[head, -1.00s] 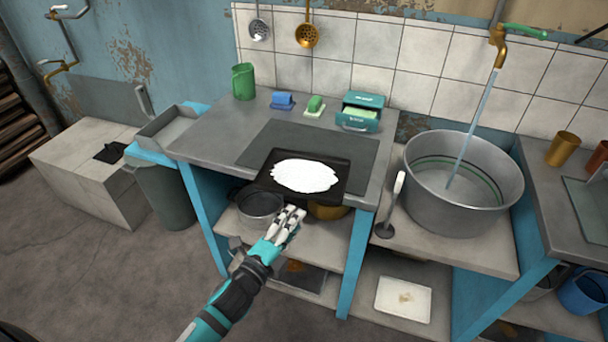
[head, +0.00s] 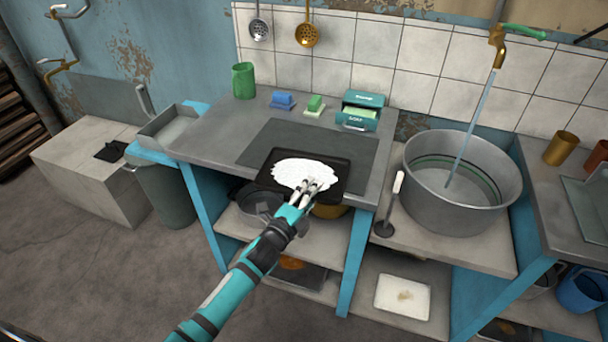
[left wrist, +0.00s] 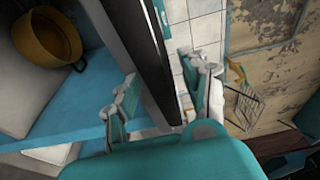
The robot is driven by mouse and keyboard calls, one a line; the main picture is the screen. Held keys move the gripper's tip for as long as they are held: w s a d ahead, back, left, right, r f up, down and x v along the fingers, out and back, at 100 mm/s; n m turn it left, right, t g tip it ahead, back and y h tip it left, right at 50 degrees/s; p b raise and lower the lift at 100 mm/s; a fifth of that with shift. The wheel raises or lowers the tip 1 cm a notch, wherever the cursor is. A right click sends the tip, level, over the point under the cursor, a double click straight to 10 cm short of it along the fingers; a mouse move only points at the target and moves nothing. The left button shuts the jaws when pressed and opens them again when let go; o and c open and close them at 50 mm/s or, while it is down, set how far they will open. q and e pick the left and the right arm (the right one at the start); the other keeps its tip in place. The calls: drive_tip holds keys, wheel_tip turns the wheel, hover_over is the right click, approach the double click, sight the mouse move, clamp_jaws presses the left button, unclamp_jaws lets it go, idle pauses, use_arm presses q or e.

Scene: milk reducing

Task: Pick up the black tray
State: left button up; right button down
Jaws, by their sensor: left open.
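The black tray (head: 338,163) lies flat at the front edge of the grey counter, with a flat white heap (head: 296,170) on it. My left gripper (head: 312,186) is at the tray's front edge and hides part of that edge and of the heap's lower right. In the left wrist view the dark tray (left wrist: 148,45) shows edge-on between the two spread fingers of the left gripper (left wrist: 160,92). One finger is on each side of it, and the gripper is open. I cannot tell whether either finger touches the tray. My right gripper is not in view.
A brass pot (left wrist: 46,42) and a dark pan (head: 258,198) stand on the shelf below. A soap box (head: 358,112) and sponges are at the counter's back.

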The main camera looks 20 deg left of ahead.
use_arm(q)
clamp_jaws()
drive_tip(key=shift+r, duration=0.2)
idle(0.6)
